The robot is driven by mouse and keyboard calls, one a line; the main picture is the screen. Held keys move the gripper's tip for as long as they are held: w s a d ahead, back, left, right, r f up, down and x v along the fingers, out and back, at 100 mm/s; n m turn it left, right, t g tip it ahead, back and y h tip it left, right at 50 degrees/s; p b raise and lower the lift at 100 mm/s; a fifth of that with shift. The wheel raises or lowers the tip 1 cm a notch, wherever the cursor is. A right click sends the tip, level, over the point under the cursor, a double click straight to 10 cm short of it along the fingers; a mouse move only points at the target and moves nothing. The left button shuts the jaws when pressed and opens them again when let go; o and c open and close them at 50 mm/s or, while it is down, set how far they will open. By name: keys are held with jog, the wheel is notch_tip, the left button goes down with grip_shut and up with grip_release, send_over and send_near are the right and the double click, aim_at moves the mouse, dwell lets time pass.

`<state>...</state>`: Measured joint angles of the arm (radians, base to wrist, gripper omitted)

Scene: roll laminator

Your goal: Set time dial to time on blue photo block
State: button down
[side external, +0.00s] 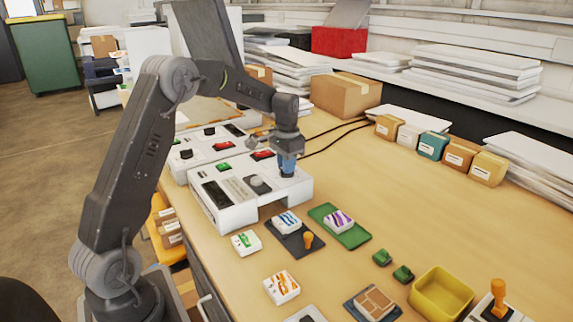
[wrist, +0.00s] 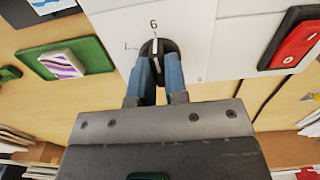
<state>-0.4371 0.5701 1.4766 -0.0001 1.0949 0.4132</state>
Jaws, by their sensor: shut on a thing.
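My gripper (side external: 287,170) reaches down onto the right end of the front white control box (side external: 236,208). In the wrist view its blue fingers (wrist: 160,75) are shut on a black dial (wrist: 157,46). A white line on the dial points up toward a mark like "G" or "6"; another mark sits to the left. I cannot tell whether this is the time dial. A pale knob (side external: 258,184) stands left of my gripper on the same box. The blue-striped photo block (side external: 286,221) lies on a dark mat; any writing is too small to read.
A purple-striped block (side external: 338,219) on a green tray, green-striped (side external: 246,241) and orange-striped (side external: 282,287) blocks lie in front of the box. A second control box (side external: 186,170) stands behind. A yellow bin (side external: 441,294) is front right. A red switch (wrist: 296,43) is near the dial.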

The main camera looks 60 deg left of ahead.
jog(key=n, duration=1.1)
dwell(0.3)
jog(key=shift+n, duration=0.4)
jog(key=c, duration=1.1)
grip_release()
jog(key=shift+c, duration=0.2)
notch_tip(320, 180, up, 14)
